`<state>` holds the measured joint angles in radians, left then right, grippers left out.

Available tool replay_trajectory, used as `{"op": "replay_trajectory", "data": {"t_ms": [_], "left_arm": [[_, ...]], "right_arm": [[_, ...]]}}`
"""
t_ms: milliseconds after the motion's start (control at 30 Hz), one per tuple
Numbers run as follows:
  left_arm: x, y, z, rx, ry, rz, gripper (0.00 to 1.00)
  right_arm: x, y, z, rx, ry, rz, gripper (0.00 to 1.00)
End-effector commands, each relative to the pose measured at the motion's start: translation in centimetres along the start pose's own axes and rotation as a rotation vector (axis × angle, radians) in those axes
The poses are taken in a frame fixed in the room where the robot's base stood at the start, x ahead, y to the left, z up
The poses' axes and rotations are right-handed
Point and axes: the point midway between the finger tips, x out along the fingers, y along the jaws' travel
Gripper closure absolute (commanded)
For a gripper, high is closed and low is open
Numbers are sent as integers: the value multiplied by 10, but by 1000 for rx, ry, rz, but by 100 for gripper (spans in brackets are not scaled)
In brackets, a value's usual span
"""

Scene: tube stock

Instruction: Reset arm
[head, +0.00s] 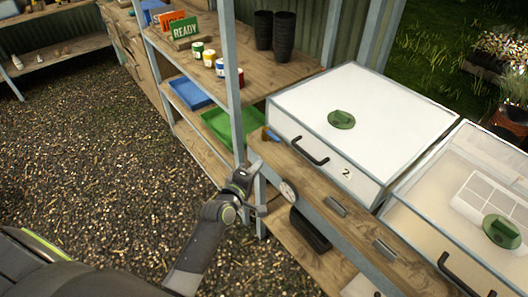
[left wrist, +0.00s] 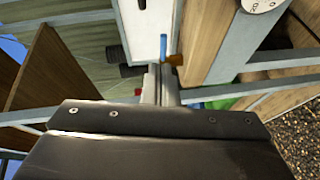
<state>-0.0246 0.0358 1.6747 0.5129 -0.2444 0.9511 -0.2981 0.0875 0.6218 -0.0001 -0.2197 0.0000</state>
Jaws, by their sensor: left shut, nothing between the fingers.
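My left gripper (head: 256,208) is at the front of the bench, close to the blue-grey frame post below the wooden edge. Its arm comes in from the lower left. In the left wrist view the fingers of my left gripper (left wrist: 161,82) are together, with nothing between them. The fingers point toward the bench frame, and I cannot tell whether they touch it. My right gripper does not show in either view.
A white box (head: 360,110) marked 2 and a clear-lidded box (head: 465,190) stand on the bench (head: 330,190). Shelves to the left hold a green tray (head: 222,123), a blue tray (head: 190,93), tins and black pots (head: 284,35). The gravel floor (head: 90,150) at left is clear.

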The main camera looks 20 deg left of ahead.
Motion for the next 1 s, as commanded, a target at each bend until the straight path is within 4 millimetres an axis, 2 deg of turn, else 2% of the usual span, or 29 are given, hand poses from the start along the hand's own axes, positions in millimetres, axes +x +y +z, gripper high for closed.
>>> {"op": "replay_trajectory", "data": {"t_ms": [233,267,367,467,600,667,700,767,800,867,900,967,1000], "left_arm": [[-2,-3,1,5,0,-6,100],[-3,-7,1,12,0,-15,100],[-6,-38,2,67,-2,-79,100],[-18,-95,4,180,-17,-198,100],[-56,-196,9,386,-82,-409,100],[-78,-237,11,474,-125,-495,100],[-95,-263,13,531,-158,-552,100],[-122,-300,16,613,-214,-632,100],[-142,-324,18,667,-256,-683,100],[-175,-357,21,744,-326,-756,100],[-198,-377,23,794,-377,-803,100],[-234,-405,27,865,-460,-867,100],[-260,-422,29,908,-518,-908,100]], "right_arm": [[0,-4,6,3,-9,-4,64],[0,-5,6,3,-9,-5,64],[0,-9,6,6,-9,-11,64],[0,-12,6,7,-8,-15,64],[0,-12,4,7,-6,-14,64],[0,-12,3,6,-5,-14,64],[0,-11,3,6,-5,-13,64],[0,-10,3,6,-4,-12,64],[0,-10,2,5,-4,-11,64],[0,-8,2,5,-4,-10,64],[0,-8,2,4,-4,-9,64],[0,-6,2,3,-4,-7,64],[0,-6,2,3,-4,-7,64]]}}
